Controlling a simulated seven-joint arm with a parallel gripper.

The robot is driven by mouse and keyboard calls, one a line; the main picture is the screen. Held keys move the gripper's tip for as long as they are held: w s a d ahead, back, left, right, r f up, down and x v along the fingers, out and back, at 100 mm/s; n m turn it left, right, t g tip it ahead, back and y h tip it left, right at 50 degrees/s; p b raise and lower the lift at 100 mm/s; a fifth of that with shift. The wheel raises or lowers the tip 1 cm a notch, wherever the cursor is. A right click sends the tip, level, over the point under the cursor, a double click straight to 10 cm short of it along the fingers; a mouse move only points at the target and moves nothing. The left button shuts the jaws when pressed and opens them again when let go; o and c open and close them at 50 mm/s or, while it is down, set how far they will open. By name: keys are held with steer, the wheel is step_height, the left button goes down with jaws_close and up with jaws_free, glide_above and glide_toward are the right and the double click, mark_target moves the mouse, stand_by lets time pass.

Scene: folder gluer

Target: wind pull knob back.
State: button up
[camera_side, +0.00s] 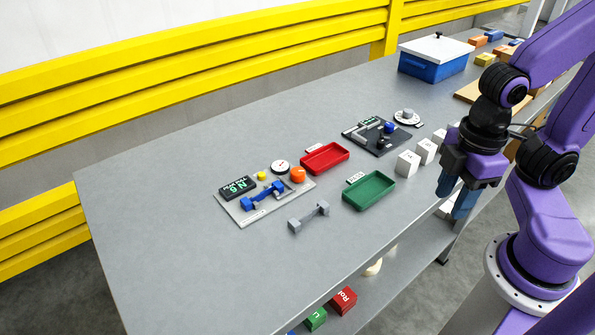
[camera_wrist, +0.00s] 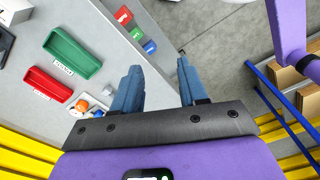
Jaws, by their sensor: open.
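A light grey panel (camera_side: 245,216) lies on the left half of the table in the side view. It carries a round orange knob (camera_side: 298,174), a white dial (camera_side: 280,167), a small yellow button (camera_side: 262,176), a blue handle (camera_side: 264,195) and a dark display (camera_side: 237,187) with green characters. I cannot read which part is labelled the pull knob. My gripper (camera_side: 455,197) is open and empty, pointing down near the table's right front edge, well right of the panel. In the wrist view my open fingers (camera_wrist: 158,63) partly hide the panel; the orange knob (camera_wrist: 82,105) shows left of them.
A dark panel with a blue knob (camera_side: 389,127) is behind. The table's left end is clear.

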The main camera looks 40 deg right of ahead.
steer(key=shift+o, duration=0.6)
steer(key=m+y, duration=0.4)
steer(key=m, duration=2.6)
glide_above(298, 170)
steer(key=d, duration=0.7)
steer(key=f, duration=0.2)
steer(key=shift+g, duration=0.3)
steer(key=x, duration=1.6)
steer(key=shift+w+a, duration=0.2)
steer(key=shift+a, duration=0.1)
